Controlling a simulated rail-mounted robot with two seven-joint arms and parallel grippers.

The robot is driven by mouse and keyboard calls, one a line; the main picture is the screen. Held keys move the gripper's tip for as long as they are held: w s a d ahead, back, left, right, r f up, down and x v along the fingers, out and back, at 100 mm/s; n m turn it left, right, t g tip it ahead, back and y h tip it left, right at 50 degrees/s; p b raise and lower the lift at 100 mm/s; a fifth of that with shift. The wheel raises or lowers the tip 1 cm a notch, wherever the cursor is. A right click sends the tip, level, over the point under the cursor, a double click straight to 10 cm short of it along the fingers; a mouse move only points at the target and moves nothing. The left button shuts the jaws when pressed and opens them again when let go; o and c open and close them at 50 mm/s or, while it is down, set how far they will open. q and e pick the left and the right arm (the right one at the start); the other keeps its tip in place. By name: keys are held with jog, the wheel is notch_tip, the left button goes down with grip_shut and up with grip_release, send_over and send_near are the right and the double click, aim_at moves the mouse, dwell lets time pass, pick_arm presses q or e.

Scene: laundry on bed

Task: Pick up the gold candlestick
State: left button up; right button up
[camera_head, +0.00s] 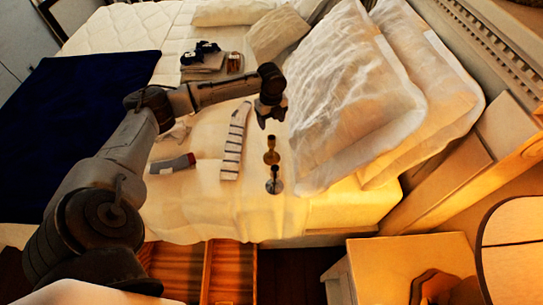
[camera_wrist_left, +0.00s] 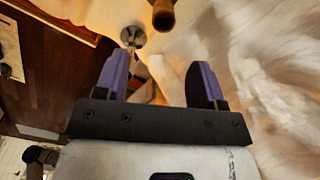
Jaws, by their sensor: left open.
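The gold candlestick (camera_head: 271,152) stands on the bed in the head view, beside the large pillow. A darker candlestick with a silvery base (camera_head: 275,184) stands just below it in the picture. My left gripper (camera_head: 271,117) is open and empty, above the gold candlestick in the picture and apart from it. In the left wrist view, the gold candlestick (camera_wrist_left: 163,14) shows at the top edge, partly cut off, beyond the spread purple fingers (camera_wrist_left: 158,62). The silvery base (camera_wrist_left: 132,37) shows to its left. My right gripper is not in view.
Large pillows (camera_head: 350,100) lie close on the right. A striped cloth (camera_head: 235,140) and a grey-red folded item (camera_head: 172,164) lie to the left. A navy blanket (camera_head: 75,110) covers the far left. A bedside table (camera_head: 395,262) and lampshade (camera_head: 515,245) stand at lower right.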

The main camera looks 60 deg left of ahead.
aim_at(272, 142)
pick_arm(q)
notch_tip(272, 142, down, 7)
jog(key=shift+r+b, duration=0.1)
jog(key=shift+b, duration=0.25)
jog(key=f+b, duration=0.1)
jog(key=f, duration=0.4)
jog(key=shift+w, duration=0.2)
jog(key=shift+f, duration=0.15)
grip_shut()
